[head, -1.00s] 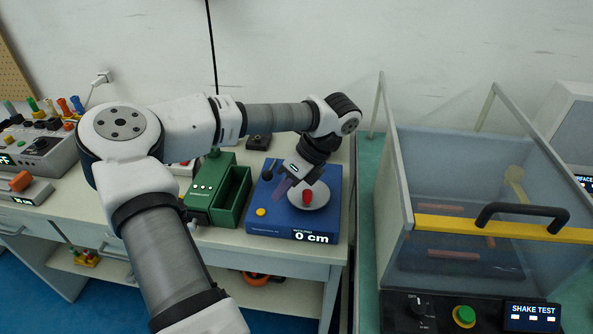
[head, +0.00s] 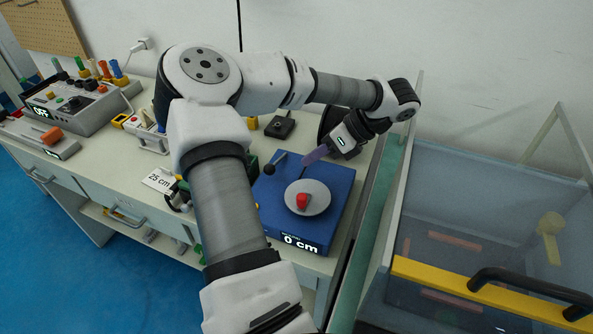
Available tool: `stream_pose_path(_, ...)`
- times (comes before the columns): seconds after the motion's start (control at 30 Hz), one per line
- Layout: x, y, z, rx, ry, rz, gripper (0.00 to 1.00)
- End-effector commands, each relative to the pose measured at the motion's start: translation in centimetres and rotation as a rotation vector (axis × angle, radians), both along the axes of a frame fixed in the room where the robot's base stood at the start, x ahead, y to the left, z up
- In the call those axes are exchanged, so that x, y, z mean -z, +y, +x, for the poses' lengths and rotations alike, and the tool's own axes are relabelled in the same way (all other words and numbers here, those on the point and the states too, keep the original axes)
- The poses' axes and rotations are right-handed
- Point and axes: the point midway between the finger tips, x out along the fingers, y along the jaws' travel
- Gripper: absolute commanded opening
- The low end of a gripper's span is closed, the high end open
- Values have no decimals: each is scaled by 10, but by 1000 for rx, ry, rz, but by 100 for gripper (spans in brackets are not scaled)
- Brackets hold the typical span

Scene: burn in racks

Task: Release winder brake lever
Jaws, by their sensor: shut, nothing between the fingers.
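The winder is a blue box (head: 335,205) on the bench, with a display reading 0 cm (head: 300,243). A grey disc (head: 318,205) with a red knob (head: 302,201) sits on its top. A dark lever with a black ball end (head: 269,169) stands at the top left of the box. My gripper (head: 305,161) is shut and empty, its purple fingers above the back of the box, right of the lever and behind the disc. It appears apart from the lever.
A 25 cm card (head: 160,180) lies on the bench left of my arm, which hides the middle of the bench. A clear-walled shake-test enclosure with a yellow bar (head: 440,281) stands close on the right. A grey console (head: 85,105) is at the far left.

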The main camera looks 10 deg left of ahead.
Motion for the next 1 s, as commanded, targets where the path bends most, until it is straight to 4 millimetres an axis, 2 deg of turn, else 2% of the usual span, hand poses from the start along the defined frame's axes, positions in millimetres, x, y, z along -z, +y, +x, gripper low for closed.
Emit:
stream_pose_path(0.57,0,4,0,-7,-3,10,0)
stream_pose_path(0.73,11,18,-3,-8,-1,10,0)
stream_pose_path(1.0,44,53,-10,-8,0,8,0)
